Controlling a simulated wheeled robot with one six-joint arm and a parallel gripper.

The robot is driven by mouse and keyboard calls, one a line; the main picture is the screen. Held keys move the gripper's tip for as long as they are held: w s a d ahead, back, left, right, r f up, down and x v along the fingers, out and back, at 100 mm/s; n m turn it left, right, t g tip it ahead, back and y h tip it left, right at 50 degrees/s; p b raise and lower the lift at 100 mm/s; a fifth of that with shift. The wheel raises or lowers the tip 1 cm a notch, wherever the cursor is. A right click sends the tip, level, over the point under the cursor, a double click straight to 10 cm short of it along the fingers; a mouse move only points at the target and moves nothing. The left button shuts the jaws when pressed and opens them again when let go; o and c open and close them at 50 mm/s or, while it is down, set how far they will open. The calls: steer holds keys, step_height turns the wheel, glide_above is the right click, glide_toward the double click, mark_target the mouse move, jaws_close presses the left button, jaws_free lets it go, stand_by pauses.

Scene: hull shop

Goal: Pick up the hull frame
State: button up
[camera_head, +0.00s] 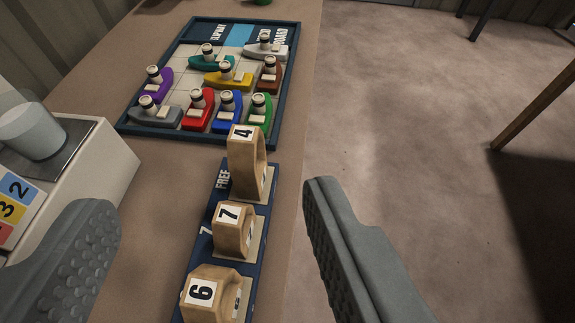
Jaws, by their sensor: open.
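Wooden ring-shaped hull frames stand in a row on a dark blue rack (214,225) marked "FREE". The tall one numbered 4 (246,180) is at the far end, the one numbered 7 (232,240) is in the middle, and the one numbered 6 (207,300) is nearest. My gripper (210,215) is open, with one grey finger at the lower left and the other to the right of the rack. The rack and frames lie between the fingers in the picture. Nothing is held. The near end of the rack is cut off by the picture edge.
Beyond the rack, a blue-edged board (284,88) holds several coloured toy boats. At left is a pale box (112,150) with a grey cylinder (32,130) and number cards (15,205). The table's right edge runs close beside the rack, with open floor (410,140) beyond.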

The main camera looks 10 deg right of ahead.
steer(key=w+f+m+g, duration=0.15)
steer(key=w+g, duration=0.35)
steer(key=w, duration=0.5)
steer(key=m+g, duration=0.1)
steer(key=g, duration=0.7)
glide_above(250, 129)
step_height(250, 129, down, 3)
steer(key=shift+m, duration=0.25)
step_height(250, 129, down, 12)
steer(key=shift+f, duration=0.2)
steer(key=shift+s+a+f, duration=0.1)
steer(key=shift+a+f, duration=0.05)
steer(key=shift+f, duration=0.75)
steer(key=shift+s+a+f, duration=0.1)
steer(key=shift+a+f, duration=0.05)
steer(key=shift+f, duration=0.7)
steer(key=shift+s+a+f, duration=0.1)
steer(key=shift+a+f, duration=0.05)
steer(key=shift+f, duration=0.75)
steer(key=c, duration=1.1)
steer(key=shift+r, duration=0.1)
